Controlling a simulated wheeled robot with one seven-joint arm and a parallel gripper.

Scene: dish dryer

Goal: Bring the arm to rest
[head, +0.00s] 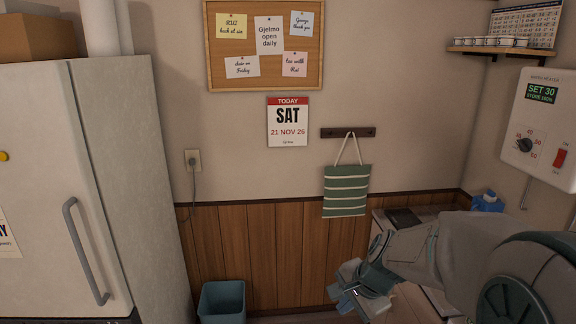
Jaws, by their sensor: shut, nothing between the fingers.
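My arm reaches in from the lower right of the head view, large and close to the camera. My gripper (347,293) is at the arm's end, low and right of centre, pointing left and down. Its fingers are small in the picture and look shut and empty. It hangs in front of the wood panelling (275,250), to the left of a counter (440,211). My own arm hides part of the counter and the floor.
A fridge (100,190) stands on the left, and a blue bin (222,301) is on the floor beside it. A striped bag (347,190) hangs from a wall rack (348,132). A blue bottle (488,202) stands on the counter below a water heater (542,130).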

